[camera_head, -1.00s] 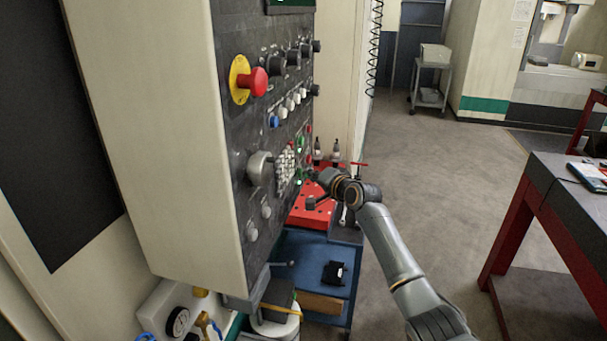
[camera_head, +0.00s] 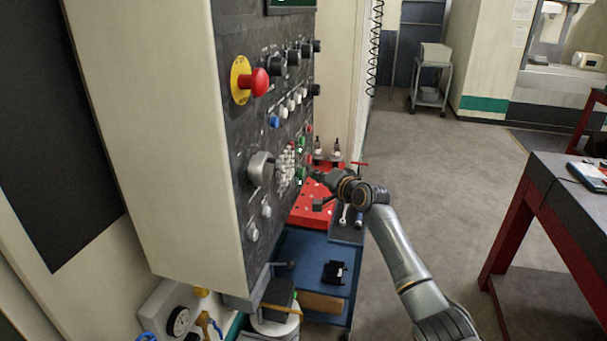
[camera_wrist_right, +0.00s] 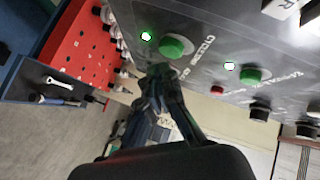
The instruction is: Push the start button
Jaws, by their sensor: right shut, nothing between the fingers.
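The control panel (camera_head: 228,130) carries two green buttons. In the right wrist view one green button (camera_wrist_right: 176,46) has a lit green lamp beside it and lettering that seems to begin with "CYCLE". The second green button (camera_wrist_right: 250,75) has a bright lamp (camera_wrist_right: 229,66); its label is hard to read. My right gripper (camera_wrist_right: 160,72) is shut and empty, with its tips just below the first green button in the picture. I cannot tell whether they touch the panel. In the head view my right gripper (camera_head: 312,174) is beside the panel's lower right edge. My left gripper is out of view.
A red emergency knob (camera_head: 260,82) and several other knobs and buttons stick out of the panel. A red perforated rack (camera_head: 312,204) sits on a blue cart (camera_head: 312,255) below. A red-legged table (camera_head: 560,190) stands at right. The floor between is clear.

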